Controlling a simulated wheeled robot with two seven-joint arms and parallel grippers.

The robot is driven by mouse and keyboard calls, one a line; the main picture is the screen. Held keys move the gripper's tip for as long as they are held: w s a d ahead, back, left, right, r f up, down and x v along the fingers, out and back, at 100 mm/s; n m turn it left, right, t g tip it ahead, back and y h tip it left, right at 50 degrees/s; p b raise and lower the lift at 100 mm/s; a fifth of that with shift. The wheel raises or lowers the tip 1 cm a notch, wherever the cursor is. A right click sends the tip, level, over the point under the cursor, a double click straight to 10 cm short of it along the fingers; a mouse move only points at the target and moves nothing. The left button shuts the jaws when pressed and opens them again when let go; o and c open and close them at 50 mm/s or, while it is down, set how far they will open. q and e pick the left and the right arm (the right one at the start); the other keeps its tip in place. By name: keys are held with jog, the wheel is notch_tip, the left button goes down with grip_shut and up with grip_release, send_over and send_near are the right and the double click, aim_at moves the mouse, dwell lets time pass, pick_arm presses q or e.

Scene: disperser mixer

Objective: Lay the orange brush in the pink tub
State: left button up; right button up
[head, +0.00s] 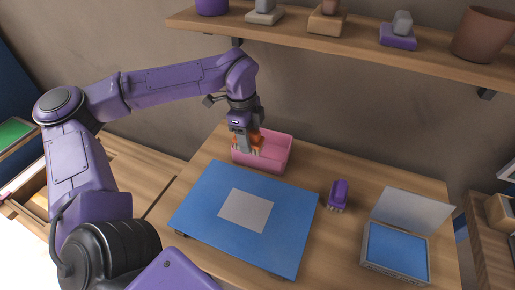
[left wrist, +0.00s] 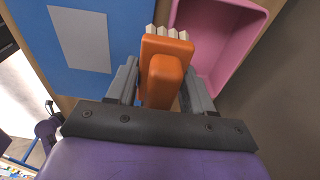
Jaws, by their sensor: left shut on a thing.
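The orange brush (left wrist: 166,62) is held between the fingers of my left gripper (left wrist: 158,88), with its pale bristles pointing away from the wrist. In the head view my left gripper (head: 246,148) points down at the left side of the pink tub (head: 279,156), and the orange brush (head: 257,140) shows in part behind the fingers. In the left wrist view the pink tub (left wrist: 232,20) lies beyond and to the right of the brush, and its visible inside looks empty. I cannot tell whether the brush is below the tub's rim. My right gripper is not in view.
A blue board (head: 205,205) with a grey square lies in front of the tub. A purple brush (head: 339,194) and an open case (head: 396,248) with a blue inside stand to the right. A shelf (head: 350,48) with several objects runs above the table's back.

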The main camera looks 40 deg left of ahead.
pick_arm(q)
jog(key=w+a+f+b, duration=0.1)
jog(key=w+f, duration=0.1)
jog(key=w+a+f+b, duration=0.1)
jog(key=w+f, duration=0.1)
jog(key=w+f+b, duration=0.1)
jog(key=f, duration=0.1)
jog(key=shift+w+a+f, duration=0.2)
jog(key=shift+w+a, duration=0.2)
jog(key=f+b, duration=0.1)
jog(key=f, duration=0.1)
jog(key=f+b, duration=0.1)
jog(key=b, duration=0.1)
jog(key=shift+w+a+f, duration=0.1)
jog(key=shift+w+f, duration=0.1)
jog(key=shift+f, duration=0.2)
jog(key=shift+w+r, duration=0.1)
jog(key=shift+r, duration=0.05)
jog(key=shift+f, duration=0.2)
jog(key=o, duration=1.1)
jog(key=shift+r, duration=0.55)
jog(key=r, duration=0.4)
jog(key=a+r, duration=0.1)
jog(key=r, duration=0.2)
jog(key=shift+s, duration=0.2)
jog(key=shift+f, duration=0.1)
